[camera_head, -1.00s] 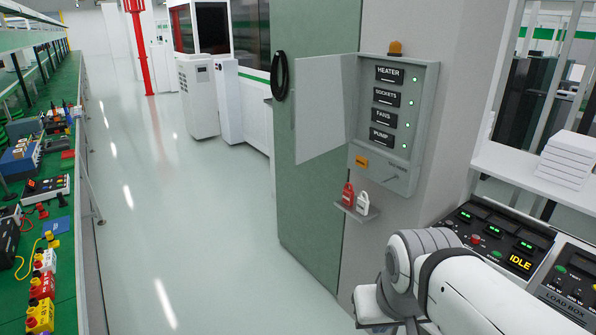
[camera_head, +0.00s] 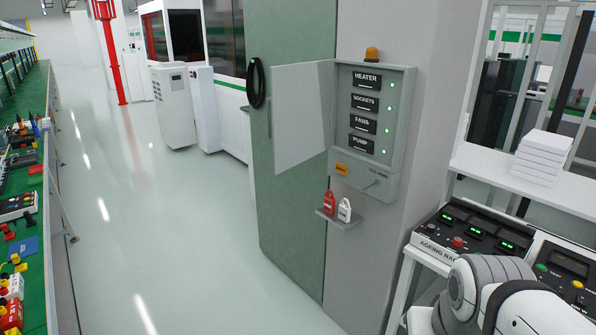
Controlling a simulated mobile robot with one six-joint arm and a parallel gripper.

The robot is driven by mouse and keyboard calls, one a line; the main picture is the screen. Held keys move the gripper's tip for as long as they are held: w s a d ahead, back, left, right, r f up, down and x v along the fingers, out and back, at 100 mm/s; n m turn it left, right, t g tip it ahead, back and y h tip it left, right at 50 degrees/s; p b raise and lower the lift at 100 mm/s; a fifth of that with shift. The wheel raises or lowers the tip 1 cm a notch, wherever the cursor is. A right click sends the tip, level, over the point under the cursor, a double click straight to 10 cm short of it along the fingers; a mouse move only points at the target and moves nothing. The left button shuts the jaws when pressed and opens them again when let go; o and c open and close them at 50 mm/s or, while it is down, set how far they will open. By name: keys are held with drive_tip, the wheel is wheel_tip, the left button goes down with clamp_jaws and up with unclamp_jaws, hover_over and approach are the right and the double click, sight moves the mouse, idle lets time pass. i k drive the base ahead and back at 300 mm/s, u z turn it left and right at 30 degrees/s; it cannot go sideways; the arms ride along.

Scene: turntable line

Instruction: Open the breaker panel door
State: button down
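The breaker panel (camera_head: 396,170) is a grey box on the side of a grey pillar, right of centre. Its door (camera_head: 301,120) stands wide open, swung out to the left. Inside are black labelled switches, HEATER (camera_head: 367,81), SOCKETS, FANS and PUMP (camera_head: 362,146), each with a lit green lamp beside it. My arm (camera_head: 515,300) shows at the lower right, well below and right of the panel and apart from it. My gripper is not visible in this view.
A small shelf (camera_head: 337,221) below the panel holds a red padlock tag (camera_head: 329,202) and a white one (camera_head: 345,209). An ageing rack console (camera_head: 480,232) stands at the right. A green-topped bench (camera_head: 50,225) runs along the left. The floor (camera_head: 150,230) between is clear.

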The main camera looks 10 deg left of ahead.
sight(298, 107)
drive_tip(key=u, duration=0.05)
drive_tip(key=i, duration=1)
drive_tip(key=z, duration=0.05)
